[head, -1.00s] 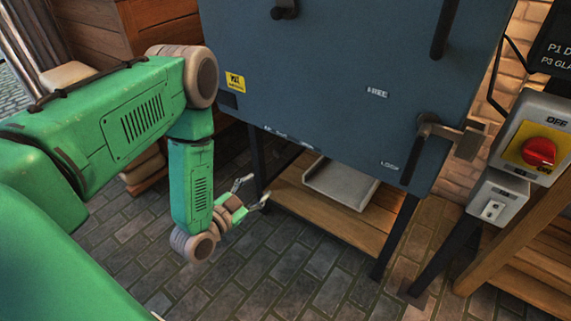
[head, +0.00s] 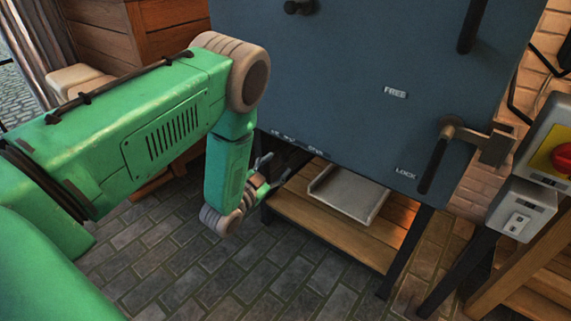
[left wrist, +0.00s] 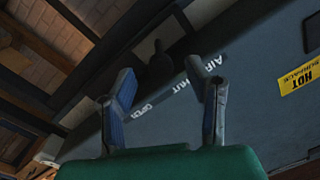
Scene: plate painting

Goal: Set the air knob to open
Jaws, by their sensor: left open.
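The air knob (left wrist: 159,64) is a small dark shape on the kiln's underside or lower edge in the left wrist view. It stands beyond and between my fingers, near white lettering that reads AIR, SHUT and OPEN. Which mark it points to I cannot tell. In the head view only small lettering (head: 290,138) shows along the kiln's lower edge. My left gripper (head: 275,172) is open and empty, just below that edge at its left end. Its two fingers (left wrist: 162,82) are spread apart in the wrist view, with no contact visible. My right gripper is out of view.
The blue-grey kiln door (head: 340,70) hangs over a wooden shelf with a pale tray (head: 348,195). A door latch handle (head: 437,155) stands at right, beside a grey switch box (head: 522,205). Kiln legs stand near my gripper. Wooden drawers (head: 140,40) stand behind.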

